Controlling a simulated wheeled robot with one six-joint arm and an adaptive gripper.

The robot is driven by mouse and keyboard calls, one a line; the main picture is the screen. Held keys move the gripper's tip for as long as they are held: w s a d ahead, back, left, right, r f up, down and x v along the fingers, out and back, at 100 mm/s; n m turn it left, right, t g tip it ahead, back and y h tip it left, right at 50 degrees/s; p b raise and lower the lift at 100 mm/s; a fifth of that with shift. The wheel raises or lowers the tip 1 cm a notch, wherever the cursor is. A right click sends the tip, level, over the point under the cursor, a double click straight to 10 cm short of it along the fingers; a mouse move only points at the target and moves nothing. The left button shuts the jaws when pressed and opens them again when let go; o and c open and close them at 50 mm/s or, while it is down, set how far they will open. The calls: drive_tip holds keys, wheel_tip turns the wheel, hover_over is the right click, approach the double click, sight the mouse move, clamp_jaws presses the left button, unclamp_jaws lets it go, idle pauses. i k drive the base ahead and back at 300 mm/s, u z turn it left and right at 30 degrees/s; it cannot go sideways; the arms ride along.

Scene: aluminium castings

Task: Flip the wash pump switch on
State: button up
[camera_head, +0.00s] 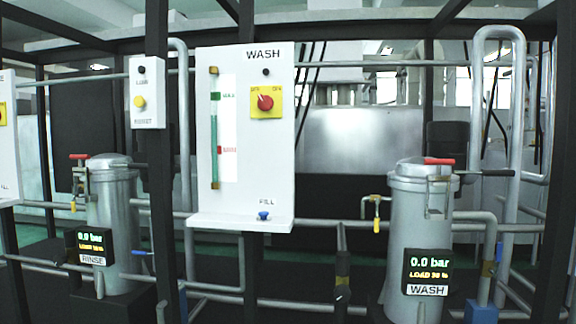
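The white panel labelled WASH (213,120) stands upright in the middle of the view. On its upper right is a red rotary switch (265,102) on a yellow plate (256,114). Small markings run along the plate's top edge, too blurred to read surely. The knob's pointing direction is too small to tell. A dark round lamp or button (267,72) sits above the switch. My gripper is not in view, and nothing covers the switch.
A sight tube (214,135) is on the panel's left, and a blue FILL button (263,216) is on its lower ledge. The WASH filter vessel (408,215), with a 0.0 bar display (428,268), stands right. The RINSE vessel (118,210) stands left. Pipes and dark posts surround them.

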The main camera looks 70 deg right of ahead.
sight(265, 103)
drive_tip(key=z, duration=1.95)
drive_tip(key=k, duration=0.65)
drive_tip(key=u, duration=0.75)
drive_tip(key=i, duration=1.4)
drive_tip(key=z, duration=0.8)
